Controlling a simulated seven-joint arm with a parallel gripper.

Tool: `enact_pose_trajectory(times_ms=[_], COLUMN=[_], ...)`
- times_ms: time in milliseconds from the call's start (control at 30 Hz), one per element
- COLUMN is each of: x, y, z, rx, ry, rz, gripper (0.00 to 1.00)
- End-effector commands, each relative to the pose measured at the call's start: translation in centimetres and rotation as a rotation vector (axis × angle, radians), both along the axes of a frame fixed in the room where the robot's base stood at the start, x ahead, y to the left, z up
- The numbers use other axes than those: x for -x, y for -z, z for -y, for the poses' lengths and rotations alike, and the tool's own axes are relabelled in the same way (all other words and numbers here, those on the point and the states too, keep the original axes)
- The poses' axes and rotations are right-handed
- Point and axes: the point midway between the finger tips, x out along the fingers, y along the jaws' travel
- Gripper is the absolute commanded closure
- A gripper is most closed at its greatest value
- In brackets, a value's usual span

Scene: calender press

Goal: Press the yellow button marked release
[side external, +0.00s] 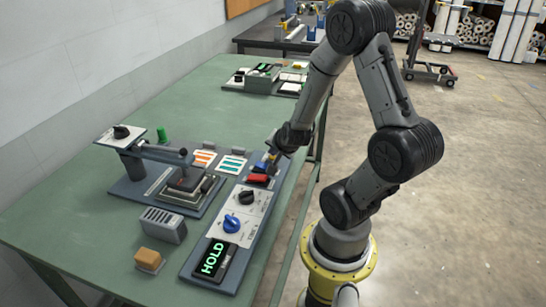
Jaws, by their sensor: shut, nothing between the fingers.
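My gripper (271,164) points down at the far end of a long control panel (205,262) on the green table. It is shut and empty, just behind a red control (258,179) and close to a small blue part (261,167). I cannot tell whether it touches either one. A yellow-orange block (151,257) on a pale base stands at the table's near left, well away from my gripper. No release marking is readable on any control. The panel also has a black knob (247,197), a blue knob (231,223) and a display (213,258) reading HOLD in green.
A press-like device (184,182) with a lever arm stands left of the panel. A grey vented box (163,225) sits in front of it. A green knob (163,134) and cards with orange (203,158) and teal stripes lie farther back.

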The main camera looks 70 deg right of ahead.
Motion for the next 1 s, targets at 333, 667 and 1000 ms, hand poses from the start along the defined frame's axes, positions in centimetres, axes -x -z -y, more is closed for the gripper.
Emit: enact_pose_trajectory(times_ms=[333,667,1000], x=[0.0,0.0,0.0], y=[0.4,0.5,-0.6], z=[0.0,0.0,0.0], rx=[0.0,0.0,0.002], ry=[0.0,0.001,0.001], rz=[0.0,-0.001,0.001], gripper=[1.0,1.0,1.0])
